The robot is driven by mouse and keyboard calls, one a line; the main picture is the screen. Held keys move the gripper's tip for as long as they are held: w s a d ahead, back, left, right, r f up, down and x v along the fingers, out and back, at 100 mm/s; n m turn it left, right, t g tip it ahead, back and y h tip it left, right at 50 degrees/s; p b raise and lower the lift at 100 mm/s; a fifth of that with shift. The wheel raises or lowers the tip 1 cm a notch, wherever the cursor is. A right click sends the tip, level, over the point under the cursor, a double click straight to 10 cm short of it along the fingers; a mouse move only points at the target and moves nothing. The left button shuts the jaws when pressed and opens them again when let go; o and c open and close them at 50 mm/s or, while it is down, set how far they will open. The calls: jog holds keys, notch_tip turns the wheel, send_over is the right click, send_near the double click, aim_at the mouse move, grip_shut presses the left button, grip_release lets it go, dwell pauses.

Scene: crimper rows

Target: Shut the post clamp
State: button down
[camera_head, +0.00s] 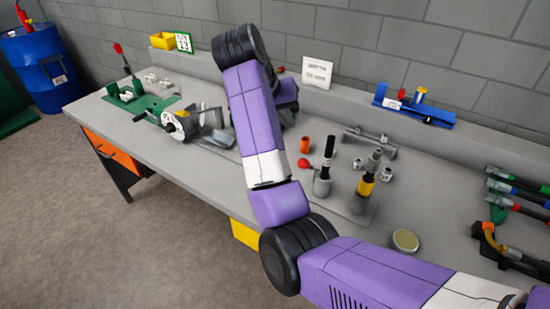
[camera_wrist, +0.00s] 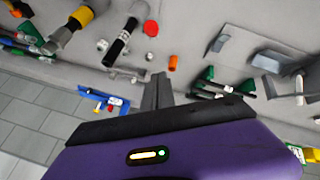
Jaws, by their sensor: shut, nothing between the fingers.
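I cannot tell for sure which fixture is the post clamp. A likely one is the upright black post in a grey collar (camera_head: 322,185), with a red knob (camera_head: 305,163) at its side. In the wrist view the black post (camera_wrist: 119,45) and red knob (camera_wrist: 151,28) lie up and left of my fingers. Whether the collar is shut is too small to tell. My gripper (camera_wrist: 157,88) is shut and empty above the bench, apart from the post. In the head view my own arm hides it.
A second post with a yellow band (camera_head: 365,188) stands to the right. An orange cup (camera_head: 304,144) and small metal fittings (camera_head: 386,173) are close by. A grey machine (camera_head: 182,124) and green fixture (camera_head: 140,103) are left. A blue holder (camera_head: 414,108) is at the back.

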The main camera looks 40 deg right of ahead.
aim_at(307, 166)
jog(key=shift+s+d+f+p, duration=0.3)
jog(key=shift+d+f, duration=0.35)
jog(key=shift+f, duration=1.2)
jog(key=shift+s+d+f+p, duration=0.15)
jog(key=shift+s+d+f, duration=0.35)
jog(key=shift+f, duration=1.3)
jog(key=shift+s+d+f+p, duration=0.25)
jog(key=shift+d+f, duration=0.5)
jog(key=shift+f, duration=1.1)
jog(key=shift+f, duration=0.1)
